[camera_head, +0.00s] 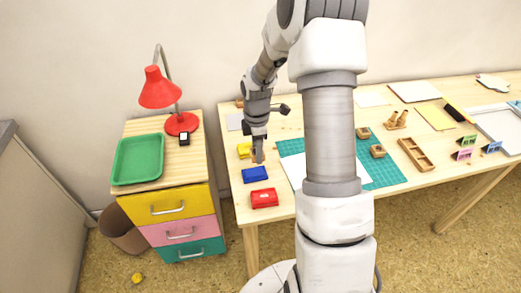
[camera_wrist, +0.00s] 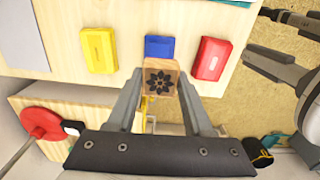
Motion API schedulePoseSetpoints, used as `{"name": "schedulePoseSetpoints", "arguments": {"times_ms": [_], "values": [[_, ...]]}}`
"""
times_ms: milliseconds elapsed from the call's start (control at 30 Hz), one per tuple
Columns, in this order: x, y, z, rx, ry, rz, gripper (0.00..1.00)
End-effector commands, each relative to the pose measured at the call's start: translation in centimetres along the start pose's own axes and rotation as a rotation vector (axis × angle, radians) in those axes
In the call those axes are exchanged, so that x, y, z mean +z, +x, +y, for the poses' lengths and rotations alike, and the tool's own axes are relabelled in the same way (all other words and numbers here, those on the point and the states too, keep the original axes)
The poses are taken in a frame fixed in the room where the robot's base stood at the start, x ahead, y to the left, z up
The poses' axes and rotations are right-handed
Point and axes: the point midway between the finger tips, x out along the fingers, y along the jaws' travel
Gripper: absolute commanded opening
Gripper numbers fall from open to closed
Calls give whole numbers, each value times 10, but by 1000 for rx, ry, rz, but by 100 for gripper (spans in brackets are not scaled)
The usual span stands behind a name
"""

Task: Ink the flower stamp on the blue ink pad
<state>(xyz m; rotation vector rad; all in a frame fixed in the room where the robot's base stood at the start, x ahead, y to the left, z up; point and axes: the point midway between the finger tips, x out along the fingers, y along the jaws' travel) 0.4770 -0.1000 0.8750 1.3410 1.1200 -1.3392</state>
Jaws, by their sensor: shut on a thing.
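My gripper (camera_head: 258,151) is over the left part of the table, shut on the flower stamp. In the wrist view the stamp (camera_wrist: 161,80) is a light wooden block with a dark flower on the face towards the camera, between my two fingers. The blue ink pad (camera_head: 255,174) lies on the table just in front of my gripper in the head view. In the wrist view the blue pad (camera_wrist: 160,46) shows just beyond the stamp, partly hidden by it. I cannot tell whether the stamp touches the pad.
A yellow pad (camera_head: 243,150) and a red pad (camera_head: 264,198) lie on either side of the blue one. A green cutting mat (camera_head: 381,173) with a white sheet is to the right. Two other wooden stamps (camera_head: 377,151) sit on it. A drawer unit with a green tray (camera_head: 139,160) stands left.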

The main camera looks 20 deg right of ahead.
Motion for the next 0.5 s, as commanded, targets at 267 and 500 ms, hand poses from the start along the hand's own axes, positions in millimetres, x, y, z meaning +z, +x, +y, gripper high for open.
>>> {"name": "schedulePoseSetpoints", "arguments": {"times_ms": [267,500], "values": [[-3,2,3,0,-7,-2,11],[-3,17,2,-1,-8,-2,11]]}}
